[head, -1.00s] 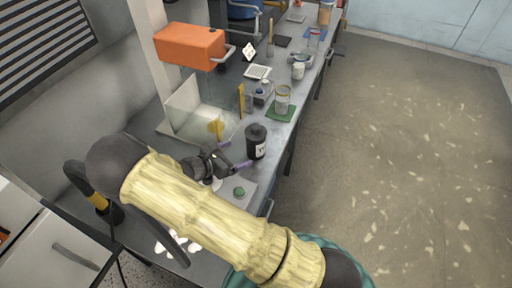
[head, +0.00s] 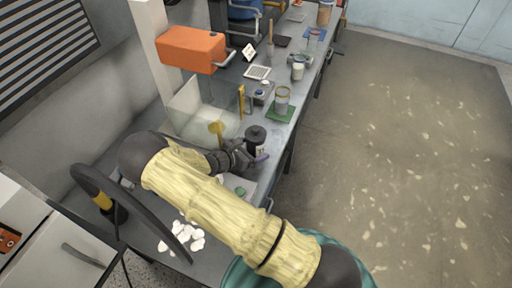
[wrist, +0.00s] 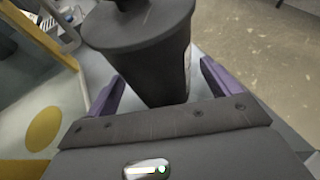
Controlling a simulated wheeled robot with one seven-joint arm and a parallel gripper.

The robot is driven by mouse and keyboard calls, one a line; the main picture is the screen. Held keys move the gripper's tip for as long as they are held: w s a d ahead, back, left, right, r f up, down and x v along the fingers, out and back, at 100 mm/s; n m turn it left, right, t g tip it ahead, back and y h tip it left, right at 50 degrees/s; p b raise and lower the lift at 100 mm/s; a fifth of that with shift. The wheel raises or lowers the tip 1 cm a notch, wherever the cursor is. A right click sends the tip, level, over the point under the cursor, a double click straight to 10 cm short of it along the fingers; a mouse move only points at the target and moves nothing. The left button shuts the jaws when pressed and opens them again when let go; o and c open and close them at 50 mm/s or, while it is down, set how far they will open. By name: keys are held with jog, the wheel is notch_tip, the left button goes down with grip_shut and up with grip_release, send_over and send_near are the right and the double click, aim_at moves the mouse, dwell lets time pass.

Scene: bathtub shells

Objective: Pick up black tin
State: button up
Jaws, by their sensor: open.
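The black tin (head: 256,137) stands upright on the grey bench in the head view, with a pale label partly showing on its side. In the wrist view the tin (wrist: 150,45) fills the upper middle, its lid and knob towards the top edge. My gripper (head: 251,160) is open at the tin, and in the wrist view its purple fingers (wrist: 162,88) lie one on each side of the tin's body. Whether either finger touches the tin cannot be told. My arm hides the bench in front of the tin.
A glass jar (head: 282,100) on a green mat stands behind the tin. A clear box-like screen (head: 190,108) and a yellow upright piece (head: 241,101) are to its left. White pebbles (head: 184,236) lie at the near bench end. Open floor (head: 400,160) is at right.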

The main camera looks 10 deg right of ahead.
jog(key=shift+x, duration=0.8)
jog(key=c, duration=1.7)
jog(key=shift+r, duration=0.1)
jog(key=shift+c, duration=0.2)
